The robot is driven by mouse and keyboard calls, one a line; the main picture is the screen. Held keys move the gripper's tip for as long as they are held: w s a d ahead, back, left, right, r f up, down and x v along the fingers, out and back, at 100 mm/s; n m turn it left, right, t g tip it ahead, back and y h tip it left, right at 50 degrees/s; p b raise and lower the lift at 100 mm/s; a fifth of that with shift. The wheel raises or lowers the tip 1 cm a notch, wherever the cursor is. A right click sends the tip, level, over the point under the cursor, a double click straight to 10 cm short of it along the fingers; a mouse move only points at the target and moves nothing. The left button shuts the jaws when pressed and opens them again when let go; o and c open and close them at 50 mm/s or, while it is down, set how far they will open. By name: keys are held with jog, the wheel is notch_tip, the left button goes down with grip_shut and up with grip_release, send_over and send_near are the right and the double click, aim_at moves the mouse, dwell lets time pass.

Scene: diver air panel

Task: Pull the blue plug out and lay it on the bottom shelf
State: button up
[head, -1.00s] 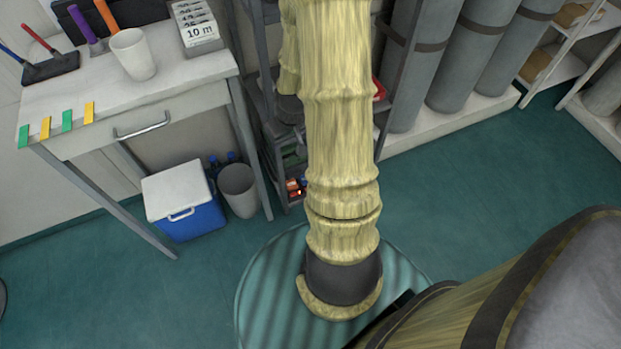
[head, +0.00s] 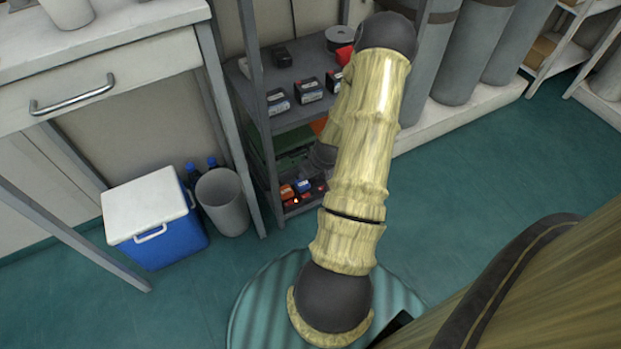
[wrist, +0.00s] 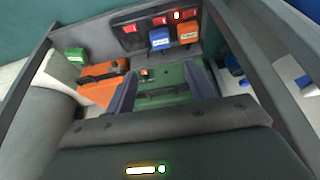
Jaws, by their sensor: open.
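The blue plug (wrist: 160,38) sits in a dark socket strip (wrist: 133,37) in the wrist view, beside an orange plug (wrist: 187,32). In the head view the blue plug (head: 302,186) shows small, low in the grey shelf unit (head: 251,95). My gripper (wrist: 160,80) is open and empty, its two fingers apart over a green case (wrist: 172,98). The blue plug lies beyond the fingertips, not between them. In the head view my arm hides most of the gripper.
An orange case (wrist: 100,85) and a green block (wrist: 75,55) lie left of the fingers in the wrist view. Shelf posts flank the opening. A blue cooler (head: 170,232) and a grey bin (head: 222,203) stand left of the unit; grey cylinders (head: 462,60) stand behind right. Floor at right is clear.

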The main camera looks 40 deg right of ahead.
aim_at(304, 186)
jog(key=shift+f, duration=0.15)
jog(key=b+x, duration=0.9)
jog(key=x, duration=0.8)
jog(key=shift+w+d+f, duration=0.1)
jog(key=shift+w, duration=0.1)
jog(key=c, duration=0.8)
jog(key=shift+c, duration=0.4)
jog(key=shift+r+p, duration=1.55)
jog(key=shift+r, duration=0.3)
jog(key=shift+s, duration=0.1)
